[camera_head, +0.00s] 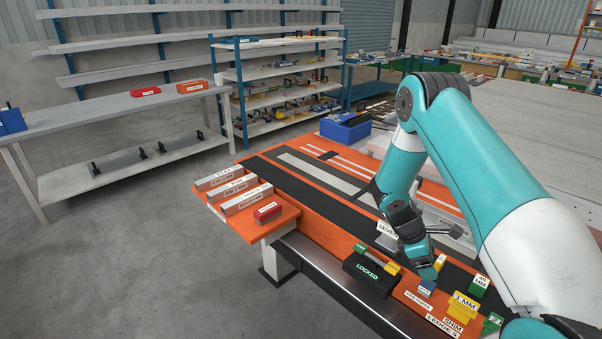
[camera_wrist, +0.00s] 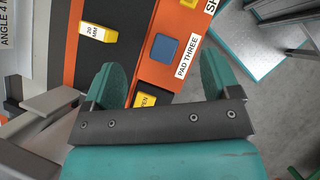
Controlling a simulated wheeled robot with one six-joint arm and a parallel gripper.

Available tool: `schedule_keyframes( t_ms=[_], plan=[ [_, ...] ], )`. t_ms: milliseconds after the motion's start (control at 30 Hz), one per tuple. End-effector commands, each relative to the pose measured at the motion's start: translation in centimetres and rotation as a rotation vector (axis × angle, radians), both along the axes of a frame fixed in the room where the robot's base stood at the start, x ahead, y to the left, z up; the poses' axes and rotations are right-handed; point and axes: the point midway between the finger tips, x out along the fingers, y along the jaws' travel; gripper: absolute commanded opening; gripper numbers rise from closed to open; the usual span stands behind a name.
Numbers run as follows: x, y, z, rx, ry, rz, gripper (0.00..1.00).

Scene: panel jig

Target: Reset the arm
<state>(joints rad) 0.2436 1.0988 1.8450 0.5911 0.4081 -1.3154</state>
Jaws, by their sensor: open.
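My teal and white arm reaches over the orange panel jig (camera_head: 318,237) from the right. My gripper (camera_head: 428,272) hangs low over the jig's front edge, close to a small blue block. In the wrist view my gripper (camera_wrist: 160,84) has its two teal fingers wide apart with nothing between them. A blue pad (camera_wrist: 164,47) lies on the orange surface ahead of the fingers, beside a label reading PAD THREE (camera_wrist: 187,56). A yellow piece marked OPEN (camera_wrist: 146,100) is partly hidden by the gripper bar.
A black box marked LOCKED (camera_head: 369,272) stands left of my gripper. A yellow 3 MM block (camera_head: 463,305) and green blocks (camera_head: 478,285) stand to the right. A yellow 20 MM piece (camera_wrist: 97,32) is near the fingers. A grey bench (camera_head: 115,112) stands at left, with clear floor before it.

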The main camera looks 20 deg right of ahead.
Motion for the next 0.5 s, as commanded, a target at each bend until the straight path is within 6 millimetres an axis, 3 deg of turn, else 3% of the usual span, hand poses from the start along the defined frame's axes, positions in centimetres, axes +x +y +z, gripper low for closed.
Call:
schedule_keyframes(
  t_ms=[167,267,400,500],
  plan=[
    [0.8,1.0,1.1,0.013,-0.036,-0.011,0.82],
    [2.4,3.8,3.7,0.052,-0.120,-0.043,0.82],
    [4.0,10.7,9.5,0.164,-0.277,-0.121,0.82],
    [3.5,16.2,13.8,0.266,-0.364,-0.178,0.82]
  ],
)
